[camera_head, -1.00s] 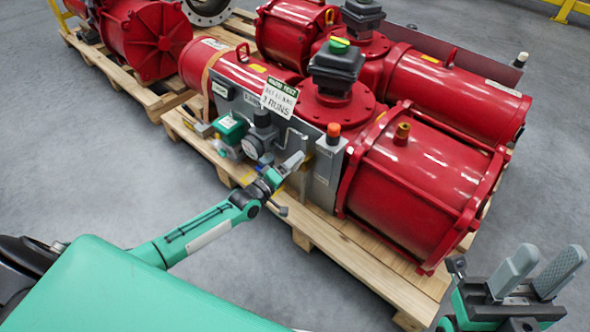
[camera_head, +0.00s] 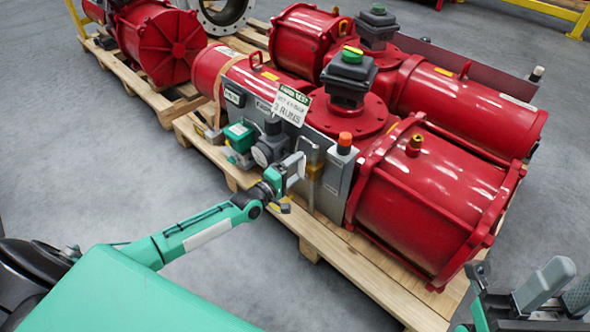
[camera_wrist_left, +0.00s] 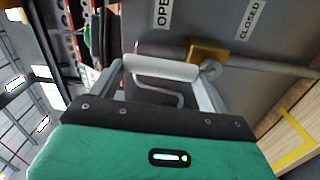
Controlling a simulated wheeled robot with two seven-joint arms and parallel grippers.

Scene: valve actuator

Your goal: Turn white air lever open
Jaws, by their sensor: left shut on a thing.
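The white lever (camera_wrist_left: 160,68) shows in the left wrist view between the fingers of my left gripper (camera_wrist_left: 165,85). It sits beside a brass valve body (camera_wrist_left: 207,52) on a grey panel with OPEN (camera_wrist_left: 163,14) and CLOSED (camera_wrist_left: 249,20) labels. The lever lies nearer the OPEN label. In the head view my left gripper (camera_head: 294,168) is at the front of the panel, shut on the lever, which its fingers largely hide there. My right gripper (camera_head: 560,288) is at the lower right corner, fingers apart and empty, partly cut off.
A red actuator (camera_head: 425,205) stands on a wooden pallet (camera_head: 350,262). A hanging sign (camera_head: 291,104) is above. Grey floor is free in front.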

